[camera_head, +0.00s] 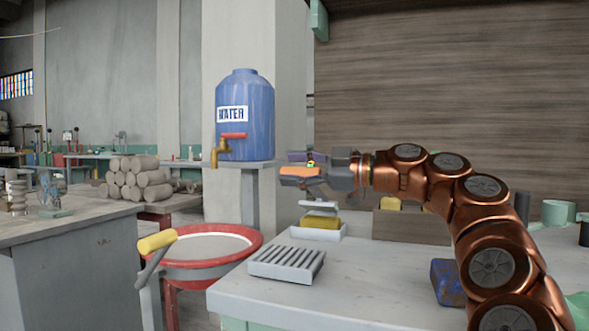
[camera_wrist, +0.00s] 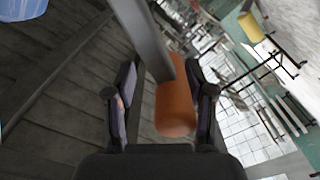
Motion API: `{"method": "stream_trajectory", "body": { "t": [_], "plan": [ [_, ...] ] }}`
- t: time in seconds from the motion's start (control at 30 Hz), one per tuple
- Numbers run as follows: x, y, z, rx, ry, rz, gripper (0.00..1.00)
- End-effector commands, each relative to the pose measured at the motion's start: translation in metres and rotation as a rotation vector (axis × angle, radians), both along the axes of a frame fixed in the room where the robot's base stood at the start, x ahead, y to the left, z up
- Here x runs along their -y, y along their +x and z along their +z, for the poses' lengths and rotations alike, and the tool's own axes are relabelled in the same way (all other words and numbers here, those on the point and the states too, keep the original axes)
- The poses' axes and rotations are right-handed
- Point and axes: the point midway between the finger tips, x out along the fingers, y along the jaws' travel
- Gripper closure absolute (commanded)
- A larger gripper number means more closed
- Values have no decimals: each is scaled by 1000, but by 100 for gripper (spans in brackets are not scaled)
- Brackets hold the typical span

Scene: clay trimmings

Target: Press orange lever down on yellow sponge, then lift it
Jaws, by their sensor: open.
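The orange lever (camera_head: 300,171) is a thick handle above the white counter in the head view. In the wrist view its rounded orange grip (camera_wrist: 176,108) on a grey bar lies between my two dark fingers. My gripper (camera_head: 304,173) is open around it, with a gap visible on the left side; whether the right finger touches is unclear. The yellow sponge (camera_head: 321,222) lies in a pale tray (camera_head: 300,234) below the lever. A grey plate (camera_head: 320,207) is just above the sponge. The sponge cannot be made out in the wrist view.
A ridged grey rack (camera_head: 287,263) sits on the counter (camera_head: 350,284) in front of the tray. A blue water tank (camera_head: 245,112) is behind. A blue block (camera_head: 446,282) lies near my arm.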

Motion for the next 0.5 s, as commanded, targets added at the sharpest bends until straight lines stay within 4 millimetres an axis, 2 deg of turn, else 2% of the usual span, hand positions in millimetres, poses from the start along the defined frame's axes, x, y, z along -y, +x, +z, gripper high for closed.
{"method": "stream_trajectory", "body": {
  "t": [0.27, 0.5],
  "plan": [
    [30, -12, 2, 3, 4, -2, 46],
    [73, -26, 1, 2, 3, -6, 46]
  ]
}}
